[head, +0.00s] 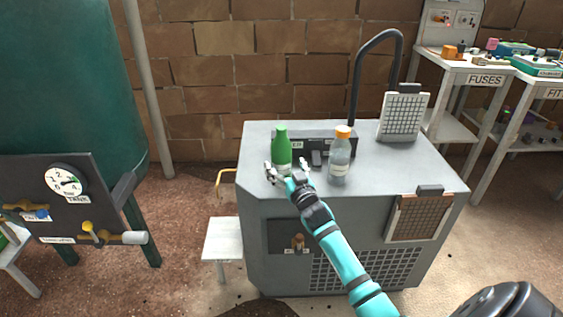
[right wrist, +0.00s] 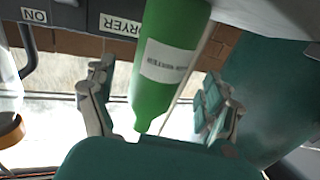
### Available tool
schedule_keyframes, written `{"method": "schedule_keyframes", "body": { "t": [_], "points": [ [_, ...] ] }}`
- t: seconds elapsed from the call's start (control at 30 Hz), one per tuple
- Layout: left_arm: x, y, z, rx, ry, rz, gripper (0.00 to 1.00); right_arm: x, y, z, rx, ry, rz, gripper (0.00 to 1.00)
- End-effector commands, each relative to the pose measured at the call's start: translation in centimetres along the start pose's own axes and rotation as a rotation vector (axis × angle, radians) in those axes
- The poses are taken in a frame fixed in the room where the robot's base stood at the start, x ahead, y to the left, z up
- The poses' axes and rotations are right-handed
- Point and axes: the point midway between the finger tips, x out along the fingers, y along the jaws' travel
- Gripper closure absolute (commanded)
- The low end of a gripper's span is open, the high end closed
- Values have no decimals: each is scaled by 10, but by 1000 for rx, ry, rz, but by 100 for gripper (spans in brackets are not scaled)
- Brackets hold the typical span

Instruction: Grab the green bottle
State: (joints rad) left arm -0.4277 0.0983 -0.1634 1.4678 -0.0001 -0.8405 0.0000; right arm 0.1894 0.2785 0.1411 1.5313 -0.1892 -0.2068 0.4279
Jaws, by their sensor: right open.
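The green bottle (head: 281,147) stands upright on top of a grey machine, near its left side. It has a pale label. My right gripper (head: 287,172) is in front of the bottle with its fingers open, one on each side of it in the picture. In the right wrist view the bottle (right wrist: 168,62) lies between the two spread fingers of the gripper (right wrist: 160,105). No contact between the fingers and the bottle can be made out. My left gripper is not in view.
A clear bottle with an orange cap (head: 340,155) stands right of the green one. Behind them are a dark labelled box (head: 318,141), a gridded panel (head: 402,117) and a curved dark pipe (head: 378,41). The grey machine top (head: 395,160) is clear at right.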

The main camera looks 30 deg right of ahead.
Motion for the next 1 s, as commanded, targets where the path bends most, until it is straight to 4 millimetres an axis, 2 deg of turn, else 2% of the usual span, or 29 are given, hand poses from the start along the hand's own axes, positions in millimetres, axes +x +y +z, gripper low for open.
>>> {"method": "schedule_keyframes", "body": {
  "t": [0.1,0.2,0.5,0.9,1.0],
  "points": [
    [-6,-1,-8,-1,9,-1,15,20,1,0,1,1,1,15],
    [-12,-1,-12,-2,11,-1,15,31,1,0,1,0,0,15],
    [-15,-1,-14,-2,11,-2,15,34,1,-1,1,0,-1,15],
    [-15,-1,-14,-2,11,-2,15,34,1,-1,1,0,0,67],
    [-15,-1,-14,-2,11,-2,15,34,1,-1,1,1,-1,76]
  ]
}}
